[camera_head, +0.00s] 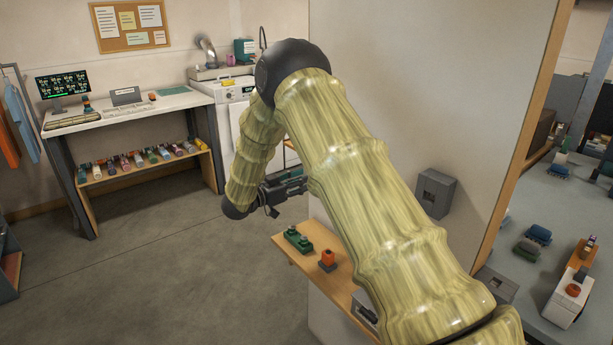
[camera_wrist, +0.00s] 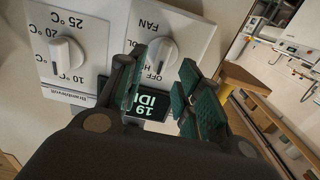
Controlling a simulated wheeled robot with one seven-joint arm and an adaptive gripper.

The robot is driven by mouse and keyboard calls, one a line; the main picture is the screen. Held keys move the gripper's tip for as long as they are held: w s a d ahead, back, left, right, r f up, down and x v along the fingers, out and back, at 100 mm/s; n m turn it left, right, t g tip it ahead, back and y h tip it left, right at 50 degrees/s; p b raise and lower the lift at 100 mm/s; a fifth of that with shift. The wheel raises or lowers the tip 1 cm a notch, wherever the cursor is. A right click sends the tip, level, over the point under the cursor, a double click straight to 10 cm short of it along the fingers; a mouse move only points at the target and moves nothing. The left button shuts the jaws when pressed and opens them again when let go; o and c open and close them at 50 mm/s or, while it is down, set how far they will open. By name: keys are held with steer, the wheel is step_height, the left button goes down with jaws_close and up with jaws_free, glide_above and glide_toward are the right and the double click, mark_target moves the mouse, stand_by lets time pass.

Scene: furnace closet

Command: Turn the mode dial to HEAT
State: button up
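The mode dial (camera_wrist: 161,56) is a white round knob with a raised grip on a white plate. It shows in the wrist view, top centre, with the words FAN and OFF upside down around it. Another label by it is partly hidden, and I cannot tell exactly where the knob points. My gripper (camera_wrist: 165,80) has its green-padded fingers apart, just below the dial in the picture, with nothing between them. I see no clear contact with the knob. In the head view my gripper (camera_head: 287,190) is beside the wall panel; the dial is hidden there.
A second white dial (camera_wrist: 67,57) with temperature marks sits left of the mode dial. A dark display (camera_wrist: 152,107) reading 19 and IDL, partly covered, lies between my fingers. A wooden shelf (camera_head: 335,280) with green and orange items stands below my arm.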

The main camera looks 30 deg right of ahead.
steer(key=shift+w+d, duration=0.1)
steer(key=shift+d, duration=1.25)
jaws_close()
steer(key=shift+f, duration=0.1)
steer(key=m+b, duration=0.5)
steer(key=b, duration=0.1)
steer(key=m+b, duration=0.3)
steer(key=shift+s+f+m+b, duration=0.2)
steer(key=shift+s+m+b, duration=0.1)
steer(key=shift+s+b, duration=0.05)
